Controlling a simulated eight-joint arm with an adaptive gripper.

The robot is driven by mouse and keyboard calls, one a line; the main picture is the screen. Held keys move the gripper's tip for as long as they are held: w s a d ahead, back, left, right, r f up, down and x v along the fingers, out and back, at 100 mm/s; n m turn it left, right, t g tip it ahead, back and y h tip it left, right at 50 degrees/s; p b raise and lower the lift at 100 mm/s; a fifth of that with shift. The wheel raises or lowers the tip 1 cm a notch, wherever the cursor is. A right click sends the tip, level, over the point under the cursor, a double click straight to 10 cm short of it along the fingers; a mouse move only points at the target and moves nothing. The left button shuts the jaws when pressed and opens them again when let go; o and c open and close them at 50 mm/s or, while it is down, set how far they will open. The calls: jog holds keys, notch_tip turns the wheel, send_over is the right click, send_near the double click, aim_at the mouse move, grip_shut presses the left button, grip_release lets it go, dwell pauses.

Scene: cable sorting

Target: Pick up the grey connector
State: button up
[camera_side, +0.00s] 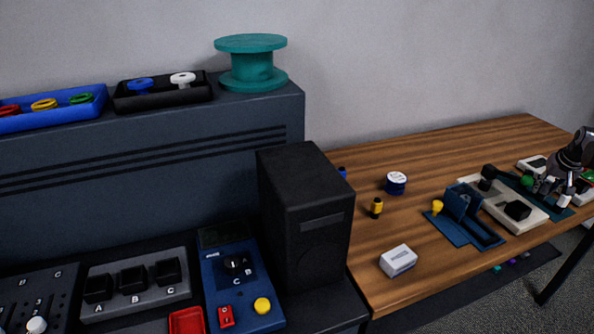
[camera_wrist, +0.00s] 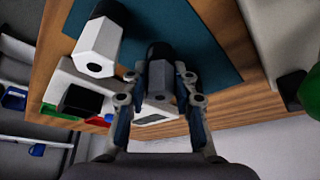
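In the wrist view, the grey connector (camera_wrist: 159,80) has a dark rounded end and a lighter hexagonal end. It lies between the fingers of my gripper (camera_wrist: 160,72). The fingers stand apart on either side of it, with what looks like a narrow gap at each side; contact is not clear. A white connector (camera_wrist: 97,45) with a black end lies to the left on the blue mat (camera_wrist: 215,45). In the side view my gripper (camera_side: 556,184) is low over the mat at the far right, near a white connector (camera_side: 564,201). The grey connector is not clearly seen there.
A green rounded part (camera_wrist: 309,92) is at the right edge of the wrist view. A pale box with a dark opening (camera_wrist: 82,101) lies left of my fingers. In the side view, a blue fixture (camera_side: 463,208) and a beige block (camera_side: 500,207) stand left of my gripper.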

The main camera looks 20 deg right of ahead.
grip_shut()
